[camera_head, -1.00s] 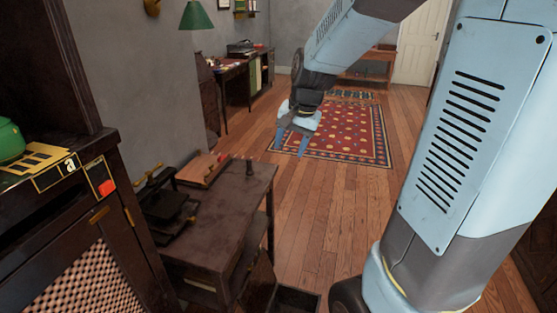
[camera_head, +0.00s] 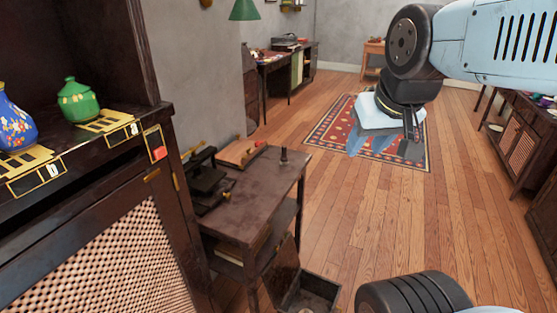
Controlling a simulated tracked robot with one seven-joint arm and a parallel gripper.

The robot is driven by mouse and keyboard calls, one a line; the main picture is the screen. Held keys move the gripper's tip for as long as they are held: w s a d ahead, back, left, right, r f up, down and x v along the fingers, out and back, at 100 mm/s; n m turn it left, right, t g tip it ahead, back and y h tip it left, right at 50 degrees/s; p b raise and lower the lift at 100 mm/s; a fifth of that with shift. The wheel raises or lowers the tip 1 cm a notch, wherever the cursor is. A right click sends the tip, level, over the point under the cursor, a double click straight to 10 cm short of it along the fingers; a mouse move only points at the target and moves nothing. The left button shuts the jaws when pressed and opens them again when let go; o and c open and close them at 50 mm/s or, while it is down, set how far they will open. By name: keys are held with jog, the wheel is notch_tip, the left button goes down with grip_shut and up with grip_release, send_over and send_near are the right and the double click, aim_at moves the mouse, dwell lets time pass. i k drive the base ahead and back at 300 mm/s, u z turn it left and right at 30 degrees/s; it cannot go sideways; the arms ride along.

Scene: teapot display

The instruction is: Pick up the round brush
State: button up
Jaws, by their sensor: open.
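A small dark upright object (camera_head: 284,155) stands near the back right corner of the low dark side table (camera_head: 250,195). It may be the round brush, but it is too small to tell for sure. My gripper (camera_head: 381,142) hangs in the upper right of the picture, over the floor and the red rug. It points down, is open and holds nothing. It is apart from the table and to the right of the small upright object.
Black metal equipment (camera_head: 205,180) and a wooden box (camera_head: 241,152) crowd the table's left side. A cabinet (camera_head: 120,240) with a green teapot (camera_head: 77,100) and a blue flowered teapot (camera_head: 15,125) stands left. An open crate (camera_head: 308,294) sits below. The middle floor is clear.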

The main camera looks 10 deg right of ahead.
aim_at(284, 159)
jog(key=u, duration=0.05)
jog(key=k, duration=0.3)
jog(key=z, duration=1)
jog(key=i, duration=0.1)
jog(key=u, duration=2.7)
jog(key=k, duration=0.7)
jog(key=z, duration=1.4)
jog(key=i, duration=1)
